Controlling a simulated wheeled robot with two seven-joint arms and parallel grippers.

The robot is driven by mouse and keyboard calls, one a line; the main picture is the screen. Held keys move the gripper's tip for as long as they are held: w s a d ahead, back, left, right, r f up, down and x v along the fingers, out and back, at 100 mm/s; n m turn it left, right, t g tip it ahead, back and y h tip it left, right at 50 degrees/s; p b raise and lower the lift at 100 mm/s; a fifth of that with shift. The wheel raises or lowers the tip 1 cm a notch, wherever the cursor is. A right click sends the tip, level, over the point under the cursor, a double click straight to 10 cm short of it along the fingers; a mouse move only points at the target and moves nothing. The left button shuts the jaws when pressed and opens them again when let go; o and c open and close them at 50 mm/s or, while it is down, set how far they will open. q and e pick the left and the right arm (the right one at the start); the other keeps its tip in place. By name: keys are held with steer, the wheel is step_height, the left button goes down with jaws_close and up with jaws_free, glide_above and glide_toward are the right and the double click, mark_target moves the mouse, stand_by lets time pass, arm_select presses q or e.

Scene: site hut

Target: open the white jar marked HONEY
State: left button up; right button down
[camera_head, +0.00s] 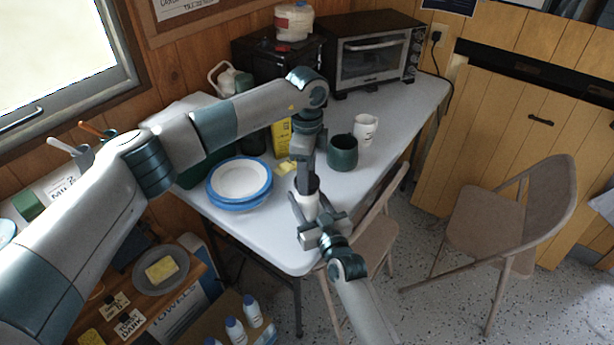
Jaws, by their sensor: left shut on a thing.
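A small white jar (309,207) is at the front edge of the white table in the head view, between my two grippers. Its marking cannot be read from here. My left gripper (306,181) reaches down from above and is shut on the dark top of the jar, seemingly its lid. My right gripper (315,215) comes up from below at the jar's lower part. Its fingers are beside the jar, but whether they grip it is unclear. The fingers and palm hide parts of the jar.
Blue-rimmed plates with a white bowl (240,178) stand left of the jar. A dark green pot (342,152), a white mug (366,128) and a yellow box (281,137) stand behind. A toaster oven (372,58) is at the back. Folding chairs (497,222) stand right.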

arm_select(q)
steer(key=shift+r, duration=0.1)
stand_by(0.3)
steer(key=shift+r, duration=1.95)
arm_select(e)
steer(key=c, duration=0.8)
jaws_free()
arm_select(q)
steer(key=shift+f+b, duration=0.4)
steer(key=shift+f, duration=0.05)
arm_select(e)
steer(key=v, duration=1.2)
